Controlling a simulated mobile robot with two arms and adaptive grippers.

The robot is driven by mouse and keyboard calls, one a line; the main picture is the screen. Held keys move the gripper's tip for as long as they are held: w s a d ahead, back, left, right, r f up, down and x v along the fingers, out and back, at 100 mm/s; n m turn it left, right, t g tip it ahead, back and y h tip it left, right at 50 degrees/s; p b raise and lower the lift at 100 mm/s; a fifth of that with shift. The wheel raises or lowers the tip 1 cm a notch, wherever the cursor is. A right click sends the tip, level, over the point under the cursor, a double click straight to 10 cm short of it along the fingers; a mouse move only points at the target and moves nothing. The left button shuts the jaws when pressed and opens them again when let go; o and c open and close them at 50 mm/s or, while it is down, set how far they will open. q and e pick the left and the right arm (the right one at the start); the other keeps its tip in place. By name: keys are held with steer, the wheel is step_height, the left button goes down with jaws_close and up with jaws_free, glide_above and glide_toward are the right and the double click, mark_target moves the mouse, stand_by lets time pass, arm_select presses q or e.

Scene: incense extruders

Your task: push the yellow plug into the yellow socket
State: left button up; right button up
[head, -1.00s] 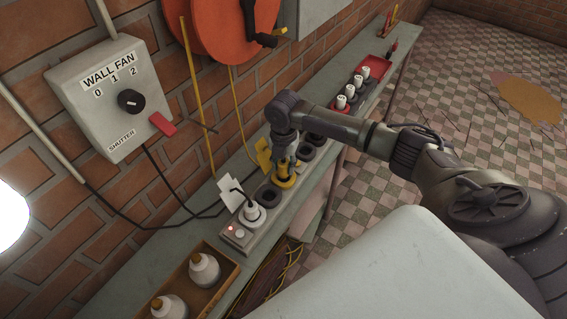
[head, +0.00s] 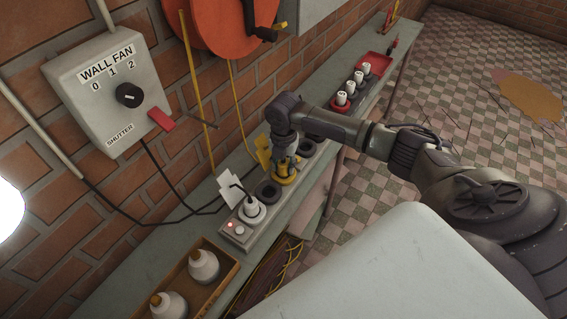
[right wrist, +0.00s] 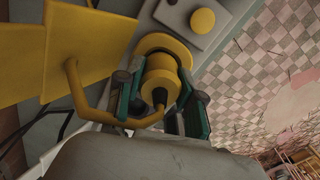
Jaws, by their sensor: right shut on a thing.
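The yellow socket (head: 285,180) is a yellow ring on the grey power strip along the bench. My right gripper (head: 286,165) is directly over it, pointing down. In the right wrist view, my right gripper (right wrist: 160,100) is shut on the yellow plug (right wrist: 160,78), with a green-edged finger on each side. The plug's yellow cord (right wrist: 85,105) bends off to the left. A yellow rim (right wrist: 165,42) shows just beyond the plug, and the plug looks in line with it. The contact between plug and socket is hidden, so I cannot tell how deep the plug sits. My left gripper is out of view.
A white plug (head: 252,209) fills a strip socket nearby, with an empty black socket (head: 268,191) between. Yellow tags (head: 263,149) hang by the wall. A wooden tray (head: 222,283) of bottles is at front, and white-topped pieces (head: 349,88) stand farther back.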

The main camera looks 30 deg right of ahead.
mark_target(284, 162)
steer(key=shift+f, duration=0.15)
steer(key=o, duration=1.2)
steer(key=shift+o, duration=0.2)
steer(key=shift+r, duration=0.2)
step_height(284, 162, up, 12)
steer(key=shift+f, duration=0.2)
steer(key=shift+s, duration=0.1)
